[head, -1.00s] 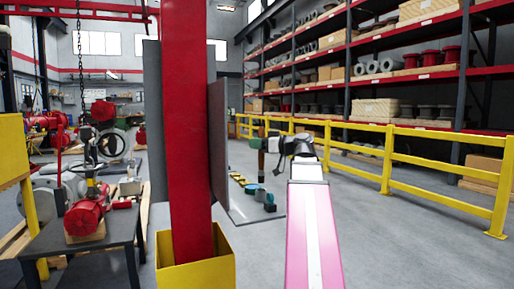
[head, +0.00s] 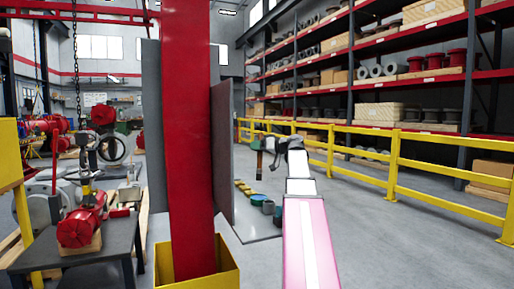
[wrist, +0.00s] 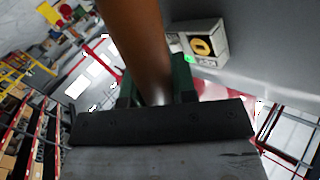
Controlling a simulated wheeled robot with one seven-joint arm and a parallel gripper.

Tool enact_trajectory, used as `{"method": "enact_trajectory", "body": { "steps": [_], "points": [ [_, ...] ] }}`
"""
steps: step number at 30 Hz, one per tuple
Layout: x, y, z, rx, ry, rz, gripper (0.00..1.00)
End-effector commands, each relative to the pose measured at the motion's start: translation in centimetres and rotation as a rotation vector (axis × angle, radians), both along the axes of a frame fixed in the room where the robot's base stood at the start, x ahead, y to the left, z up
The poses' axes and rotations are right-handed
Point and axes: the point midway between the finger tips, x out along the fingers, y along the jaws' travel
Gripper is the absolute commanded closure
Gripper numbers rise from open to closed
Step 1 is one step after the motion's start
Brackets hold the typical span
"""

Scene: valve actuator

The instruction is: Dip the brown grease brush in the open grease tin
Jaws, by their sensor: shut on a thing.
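My gripper (head: 263,144) is at the end of my arm, right of the red column in the head view. It is shut on the brown grease brush (head: 259,164), whose brown end hangs down from the fingers. In the wrist view the brown handle (wrist: 140,42) stands between the green fingers (wrist: 155,88). The bristles cannot be made out. Several small tins and pots lie on a low surface beyond and below the gripper, among them a teal one (head: 258,199). I cannot tell which is the open grease tin. The brush is apart from them, above.
A red column (head: 187,130) in a yellow base guard (head: 205,279) stands close on the left, with grey panels beside it. A dark table (head: 105,243) with a red actuator (head: 80,223) is at far left. A yellow railing (head: 395,165) runs along the right; open floor lies before it.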

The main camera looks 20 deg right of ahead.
Motion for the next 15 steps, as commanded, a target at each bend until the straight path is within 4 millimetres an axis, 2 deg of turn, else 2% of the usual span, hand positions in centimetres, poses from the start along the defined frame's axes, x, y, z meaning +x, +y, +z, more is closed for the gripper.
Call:
{"method": "enact_trajectory", "body": {
  "steps": [8, 15],
  "points": [
    [-0.1, 0.0, -1.8, 0.001, -0.001, 0.0, 0.98],
    [-0.1, 0.0, -4.1, 0.001, 0.0, 0.0, 0.98]
  ]
}}
